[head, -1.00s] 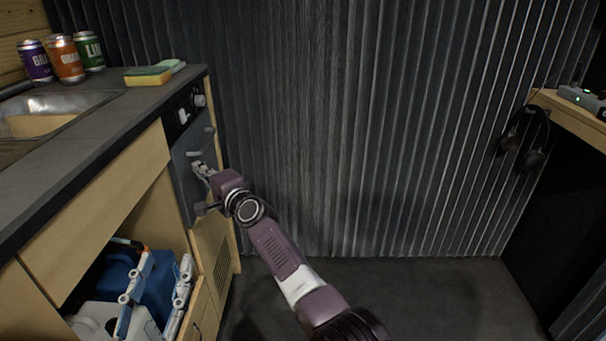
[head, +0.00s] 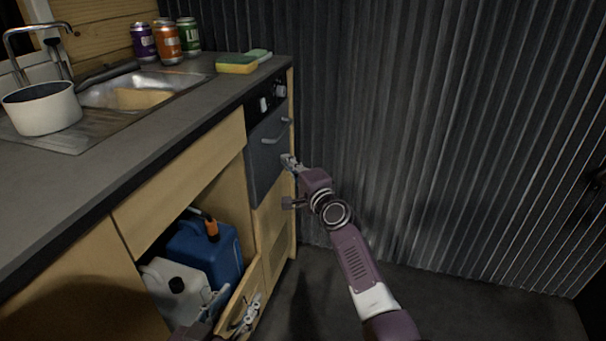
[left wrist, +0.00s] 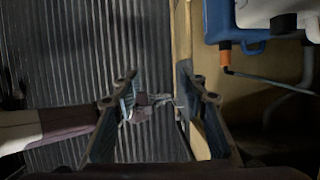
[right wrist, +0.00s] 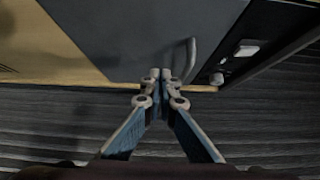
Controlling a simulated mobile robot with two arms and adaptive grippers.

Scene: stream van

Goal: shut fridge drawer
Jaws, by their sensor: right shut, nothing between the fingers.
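The fridge drawer has a dark grey front (head: 264,155) with a pale bar handle (head: 277,131), below the control knobs at the end of the counter unit. It looks about flush with the unit; I cannot tell whether a small gap remains. My right gripper (head: 287,161) is shut and empty, its tips at the front below the handle. In the right wrist view the closed tips (right wrist: 160,73) overlap the front's lower edge; contact is unclear. My left gripper (head: 235,308) is low by the open wooden panel (head: 247,290). Its fingers (left wrist: 158,80) are apart.
A blue jug (head: 212,250) and a white jug (head: 175,288) stand in the open cabinet. A pot (head: 42,108), sink (head: 120,92), cans (head: 168,43) and sponge (head: 236,65) are on the counter. A corrugated wall (head: 420,110) closes the right side; dark floor (head: 480,290) is clear.

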